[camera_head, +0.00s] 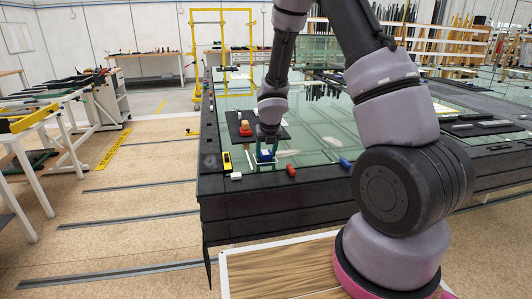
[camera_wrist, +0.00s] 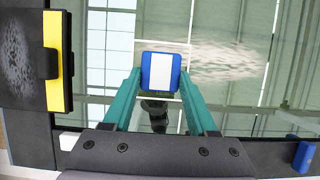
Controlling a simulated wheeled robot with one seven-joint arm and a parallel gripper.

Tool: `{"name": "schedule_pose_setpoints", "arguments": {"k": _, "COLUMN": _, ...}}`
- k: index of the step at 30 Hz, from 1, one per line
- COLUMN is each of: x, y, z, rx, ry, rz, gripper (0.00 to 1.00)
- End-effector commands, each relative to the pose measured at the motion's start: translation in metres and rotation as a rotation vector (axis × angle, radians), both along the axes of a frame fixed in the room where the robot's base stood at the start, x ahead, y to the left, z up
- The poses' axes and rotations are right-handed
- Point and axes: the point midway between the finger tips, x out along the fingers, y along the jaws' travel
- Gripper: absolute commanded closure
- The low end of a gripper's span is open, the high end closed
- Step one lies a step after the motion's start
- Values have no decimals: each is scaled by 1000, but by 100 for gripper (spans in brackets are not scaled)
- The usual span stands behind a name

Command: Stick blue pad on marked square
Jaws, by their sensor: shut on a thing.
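The blue pad (camera_wrist: 147,72) with a white strip across its middle is between the two teal fingers of my gripper (camera_wrist: 160,76). My gripper is shut on its sides. In the head view the blue pad (camera_head: 265,155) is low over the near left part of the glass table. Thin white lines of a marked square (camera_wrist: 160,41) show on the glass around the pad in the wrist view. The pad and fingers hide part of it. I cannot tell whether the pad touches the glass.
A yellow-edged black block (camera_wrist: 58,65) lies left of my gripper. A dark board (camera_head: 238,133) with red and orange items is behind my gripper.

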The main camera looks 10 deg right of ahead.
Motion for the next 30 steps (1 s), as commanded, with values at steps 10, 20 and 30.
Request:
{"name": "schedule_pose_setpoints", "arguments": {"k": 10, "x": 0, "y": 0, "z": 0, "rx": 0, "ry": 0, "rz": 0, "gripper": 7}}
{"name": "schedule_pose_setpoints", "arguments": {"k": 20, "x": -2, "y": 0, "z": 5, "rx": 2, "ry": 0, "rz": -2, "gripper": 7}}
{"name": "schedule_pose_setpoints", "arguments": {"k": 30, "x": -17, "y": -2, "z": 45, "rx": 4, "ry": -5, "rz": -7, "gripper": 7}}
